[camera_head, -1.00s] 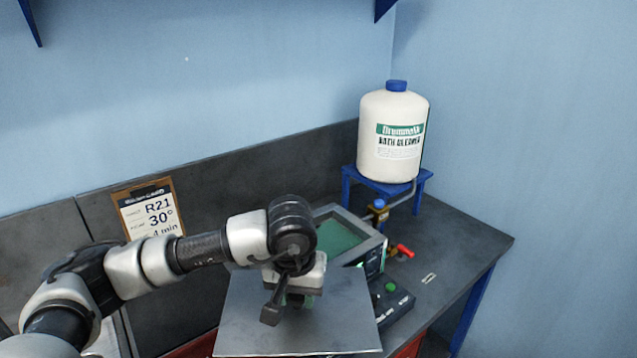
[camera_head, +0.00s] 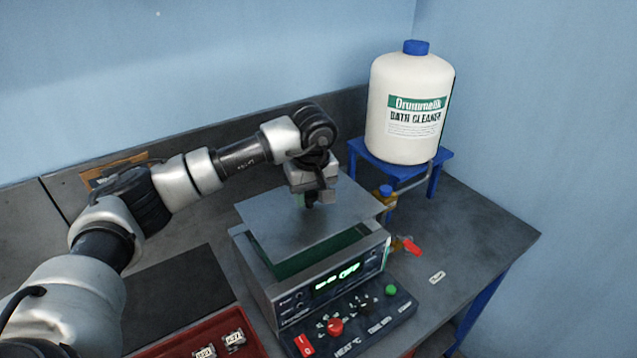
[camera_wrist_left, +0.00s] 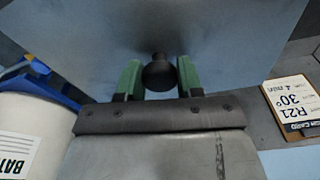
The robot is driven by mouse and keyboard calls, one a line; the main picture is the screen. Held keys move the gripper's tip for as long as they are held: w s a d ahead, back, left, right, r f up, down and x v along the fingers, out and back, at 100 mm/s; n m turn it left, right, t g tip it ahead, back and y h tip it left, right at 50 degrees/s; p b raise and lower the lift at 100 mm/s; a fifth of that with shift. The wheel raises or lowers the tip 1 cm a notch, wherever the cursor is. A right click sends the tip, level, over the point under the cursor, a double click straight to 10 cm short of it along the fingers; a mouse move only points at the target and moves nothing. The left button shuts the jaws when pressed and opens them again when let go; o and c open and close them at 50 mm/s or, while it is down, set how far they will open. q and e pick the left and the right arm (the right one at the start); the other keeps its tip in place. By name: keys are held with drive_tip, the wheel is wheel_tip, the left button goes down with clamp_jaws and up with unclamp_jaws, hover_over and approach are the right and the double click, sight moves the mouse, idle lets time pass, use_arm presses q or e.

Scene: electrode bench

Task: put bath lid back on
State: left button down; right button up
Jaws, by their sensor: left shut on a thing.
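The bath lid (camera_head: 290,232) is a flat grey metal plate. My left gripper (camera_head: 310,203) is shut on the lid's black knob, which shows between the green fingertips in the left wrist view (camera_wrist_left: 159,74). The bath (camera_head: 262,270) is a grey metal box with green liquid in it and a lit display on its front. The lid is over the back part of the bath's opening, and a strip of green shows below its front edge. I cannot tell whether the lid touches the rim. My right gripper is not in view.
A white cleaner bottle (camera_head: 407,110) stands on a blue stand (camera_head: 437,158) behind right. A red-handled valve (camera_head: 411,245) sticks out at the bath's right. A control panel (camera_head: 358,320) lies in front, and a red tray (camera_head: 205,340) with labelled pieces is front left.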

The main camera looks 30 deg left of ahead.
sight(308, 211)
use_arm(q)
drive_tip(key=shift+s+f+b, duration=0.6)
drive_tip(key=shift+s+f, duration=0.15)
drive_tip(key=shift+s, duration=0.1)
drive_tip(key=f+b, duration=0.1)
drive_tip(key=f, duration=0.1)
drive_tip(key=f+b, duration=0.1)
drive_tip(key=shift+w+f, duration=0.35)
drive_tip(key=shift+s, duration=0.1)
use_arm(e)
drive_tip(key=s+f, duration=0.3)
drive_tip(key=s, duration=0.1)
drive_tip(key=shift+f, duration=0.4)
use_arm(q)
drive_tip(key=shift+b, duration=0.3)
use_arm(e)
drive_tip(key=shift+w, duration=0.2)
use_arm(q)
drive_tip(key=shift+f+b, duration=0.5)
drive_tip(key=shift+f, duration=0.1)
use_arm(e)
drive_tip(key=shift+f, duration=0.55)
use_arm(q)
drive_tip(key=shift+c, duration=0.8)
unclamp_jaws()
drive_tip(key=shift+d, duration=0.1)
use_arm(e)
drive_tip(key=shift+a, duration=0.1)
